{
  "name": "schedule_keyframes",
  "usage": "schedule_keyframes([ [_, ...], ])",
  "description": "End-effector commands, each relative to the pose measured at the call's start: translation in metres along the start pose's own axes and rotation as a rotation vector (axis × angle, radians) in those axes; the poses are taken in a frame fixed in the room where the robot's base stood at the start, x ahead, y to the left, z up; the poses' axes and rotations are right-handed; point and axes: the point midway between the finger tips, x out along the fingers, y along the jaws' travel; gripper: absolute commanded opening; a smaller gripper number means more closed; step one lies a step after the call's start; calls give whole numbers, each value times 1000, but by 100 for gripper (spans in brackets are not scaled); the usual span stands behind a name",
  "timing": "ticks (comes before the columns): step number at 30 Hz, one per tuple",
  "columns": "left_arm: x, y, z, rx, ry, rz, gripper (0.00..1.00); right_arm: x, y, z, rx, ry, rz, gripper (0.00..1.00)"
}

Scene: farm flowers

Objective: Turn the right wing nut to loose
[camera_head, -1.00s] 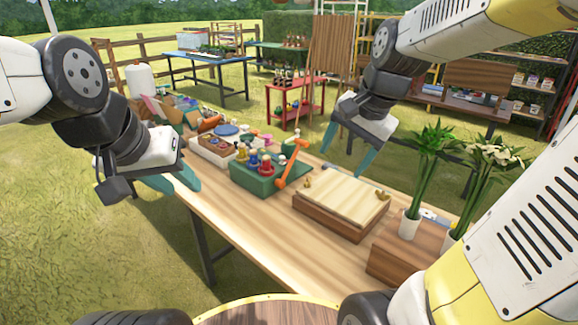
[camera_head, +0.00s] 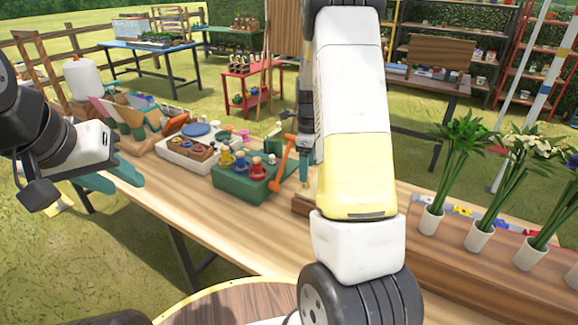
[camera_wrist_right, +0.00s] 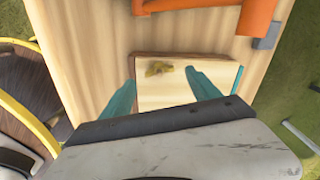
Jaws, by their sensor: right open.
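The pale wooden press board (camera_wrist_right: 165,96) lies between my right gripper's teal fingers in the right wrist view. A brass wing nut (camera_wrist_right: 158,68) sits near its edge, between the fingertips. I cannot tell for sure which of the wing nuts it is. My right gripper (camera_wrist_right: 160,78) is open, with the fingers apart on both sides of the nut, not closed on it. In the head view my right arm hides most of the press; only its left corner (camera_head: 302,206) shows. My left gripper (camera_head: 118,178) is open and empty at the table's left edge.
A green box (camera_head: 240,185) with coloured knobs and an orange lever (camera_head: 281,163) stands left of the press. The lever is also close in the right wrist view (camera_wrist_right: 245,15). Potted white-cupped plants (camera_head: 480,236) stand at the right. The front table strip is clear.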

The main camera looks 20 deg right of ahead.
Motion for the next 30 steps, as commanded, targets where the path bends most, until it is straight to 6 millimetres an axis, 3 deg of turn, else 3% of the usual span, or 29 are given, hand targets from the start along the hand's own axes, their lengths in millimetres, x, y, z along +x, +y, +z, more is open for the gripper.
schedule_keyframes([
  [3, 0, 0, 0, 0, 0, 0, 36, 21, 1, -1, 0, 1, 4, 71],
  [9, 0, 0, 0, 0, 0, 0, 36, 40, 1, 0, -2, 0, 1, 71],
  [19, 0, 0, 0, 0, 0, 0, 36, 43, 1, 0, -3, -1, 0, 69],
  [28, 0, 0, 0, 0, 0, 0, 36, 43, 0, 0, -3, -1, 0, 10],
  [30, 0, 0, 0, 0, 0, 0, 36, 43, 0, 0, -4, -1, -1, 9],
])
